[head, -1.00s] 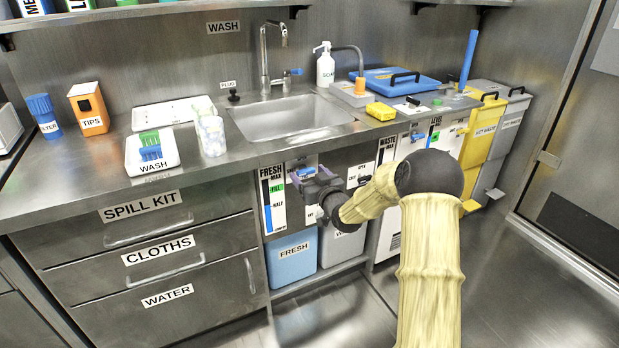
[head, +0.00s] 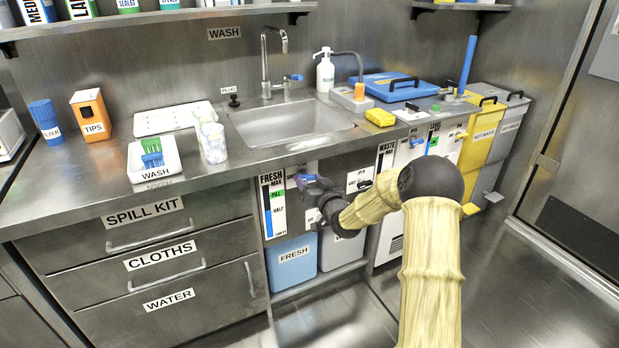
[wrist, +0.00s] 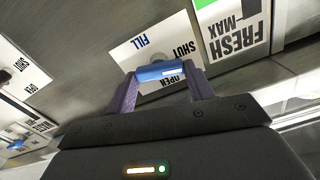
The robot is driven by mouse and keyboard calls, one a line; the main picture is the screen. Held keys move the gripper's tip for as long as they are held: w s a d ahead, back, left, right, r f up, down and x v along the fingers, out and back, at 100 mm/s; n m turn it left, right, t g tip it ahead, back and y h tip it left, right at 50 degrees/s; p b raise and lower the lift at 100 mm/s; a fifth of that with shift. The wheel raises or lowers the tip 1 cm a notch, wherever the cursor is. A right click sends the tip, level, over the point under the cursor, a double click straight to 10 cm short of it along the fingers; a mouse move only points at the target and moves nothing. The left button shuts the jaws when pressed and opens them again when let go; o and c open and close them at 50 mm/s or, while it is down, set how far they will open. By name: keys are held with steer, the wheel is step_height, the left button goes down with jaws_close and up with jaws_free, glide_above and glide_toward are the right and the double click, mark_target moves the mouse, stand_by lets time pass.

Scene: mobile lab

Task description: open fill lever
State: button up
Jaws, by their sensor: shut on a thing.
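The fill lever's blue handle (wrist: 160,71) shows in the wrist view between the two purple fingers of my gripper (wrist: 163,78), which is shut on it. Behind it is a white plate (wrist: 142,53) marked FILL, SHUT and OPEN, seen upside down. The handle lies close by the OPEN mark and partly covers it; the lever's pivot is hidden. In the head view my gripper (head: 307,182) is at the panel under the sink, just right of the FRESH gauge (head: 272,205). My gripper hides most of the lever there.
Below the panel stand a blue FRESH bin (head: 292,260) and a grey bin (head: 340,249). Drawers (head: 155,262) are to the left. Another blue lever (wrist: 14,145) shows at the wrist view's left edge. The counter overhangs the panel. The floor in front is clear.

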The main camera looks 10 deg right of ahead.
steer(key=shift+m, duration=0.6)
steer(key=o, duration=1)
steer(key=p+v, duration=0.3)
steer(key=v, duration=1.4)
steer(key=shift+s+d, duration=0.1)
steer(key=shift+s, duration=0.1)
